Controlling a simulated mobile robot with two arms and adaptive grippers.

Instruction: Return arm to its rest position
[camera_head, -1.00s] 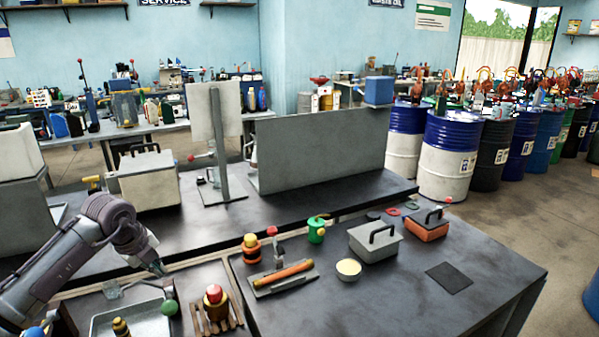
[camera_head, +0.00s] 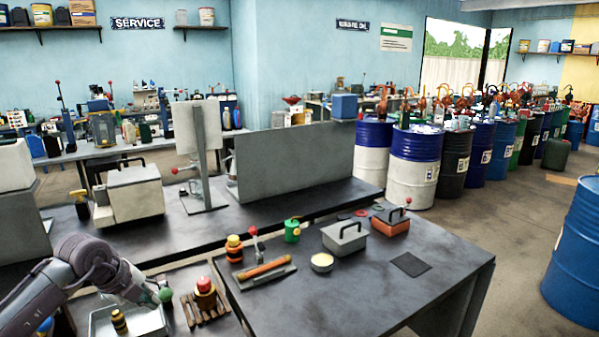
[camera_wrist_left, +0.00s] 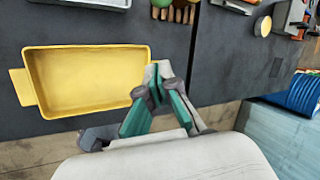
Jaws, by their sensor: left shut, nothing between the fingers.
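My left gripper (camera_head: 152,300) is at the lower left of the head view, at the end of my grey arm, and appears beside the grey metal tray (camera_head: 100,328). In the left wrist view its teal-padded fingers (camera_wrist_left: 157,82) are together with nothing between them. They are over the dark worktop, at the right end of an empty yellow tray (camera_wrist_left: 88,52). My right gripper is in neither view.
A wooden rack (camera_head: 196,320) holds a red-capped bottle (camera_head: 205,292). On the dark table (camera_head: 330,300) stand a grey handled box (camera_head: 345,237), an orange handled box (camera_head: 390,220) and a shallow round dish (camera_head: 322,262). The table's front part is clear. A blue drum (camera_head: 575,255) stands at right.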

